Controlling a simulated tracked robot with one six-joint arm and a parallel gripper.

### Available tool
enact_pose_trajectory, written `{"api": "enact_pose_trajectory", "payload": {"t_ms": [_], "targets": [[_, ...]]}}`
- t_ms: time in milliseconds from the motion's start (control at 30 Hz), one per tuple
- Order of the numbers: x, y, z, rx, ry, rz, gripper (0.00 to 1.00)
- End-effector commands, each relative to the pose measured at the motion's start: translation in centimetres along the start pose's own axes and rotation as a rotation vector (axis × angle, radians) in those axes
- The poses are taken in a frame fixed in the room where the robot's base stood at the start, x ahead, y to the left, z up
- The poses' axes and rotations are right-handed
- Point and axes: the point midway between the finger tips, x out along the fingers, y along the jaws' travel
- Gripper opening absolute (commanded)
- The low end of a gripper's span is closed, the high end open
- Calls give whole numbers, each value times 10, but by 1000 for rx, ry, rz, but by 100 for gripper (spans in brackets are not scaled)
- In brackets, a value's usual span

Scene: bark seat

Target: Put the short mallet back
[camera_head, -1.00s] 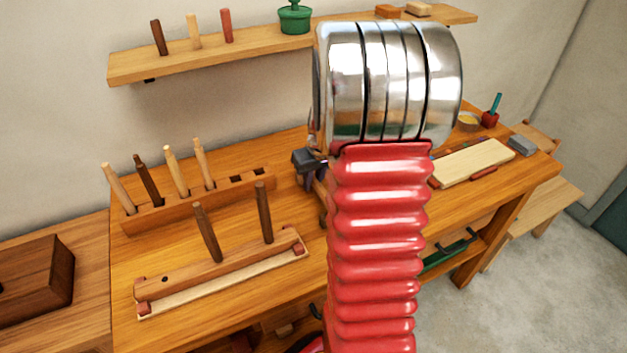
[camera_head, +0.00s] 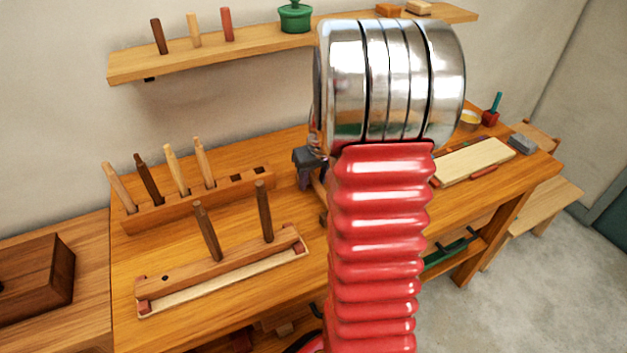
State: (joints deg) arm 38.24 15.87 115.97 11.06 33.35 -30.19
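No short mallet can be made out for certain. A dark grey block (camera_head: 305,157) shows just left of my arm, over the bench; I cannot tell whether it is a mallet head or part of my gripper. My arm covers the area behind it, and my gripper's fingertips are hidden. A wooden rack (camera_head: 150,218) at the back left of the bench holds several upright handles, with two empty square holes at its right end. A front wooden rack (camera_head: 225,262) holds two dark upright handles and has an empty round hole near its left end.
The workbench (camera_head: 135,245) has bare wood around the racks. A wall shelf (camera_head: 130,66) above carries pegs and a green pot (camera_head: 295,17). A dark wooden box (camera_head: 35,278) stands at left. A pale board (camera_head: 475,160) lies at right, near a grey block (camera_head: 523,144).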

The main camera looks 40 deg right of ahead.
Motion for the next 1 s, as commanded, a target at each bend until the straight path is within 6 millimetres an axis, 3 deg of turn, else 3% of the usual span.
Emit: {"api": "enact_pose_trajectory", "payload": {"t_ms": [700,1000], "targets": [[-110,1,0,1,5,3,39],[-132,0,0,1,2,1,39]]}}
